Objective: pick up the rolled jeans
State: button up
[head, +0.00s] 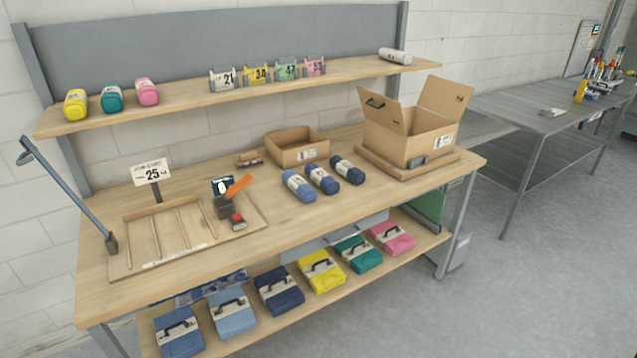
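Three rolled jeans with pale paper bands lie side by side on the wooden worktable, right of its middle. The left roll (298,186) is lighter blue. The middle roll (322,180) is darker blue, and the right roll (347,170) is dark navy. Nothing covers them from above, and they lie close to each other. My gripper is not in view.
A small open carton (297,147) stands behind the rolls. A larger open box (413,135) stands to their right. A slatted wooden tray (160,262) and an orange-handled tool (238,187) lie left. An upper shelf (180,100) overhangs the back. Floor in front right is clear.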

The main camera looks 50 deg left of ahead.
aim_at(356, 177)
jog(key=u, duration=0.05)
jog(key=k, duration=0.25)
jog(key=u, duration=2.1)
jog(key=i, duration=0.55)
jog(key=u, duration=0.1)
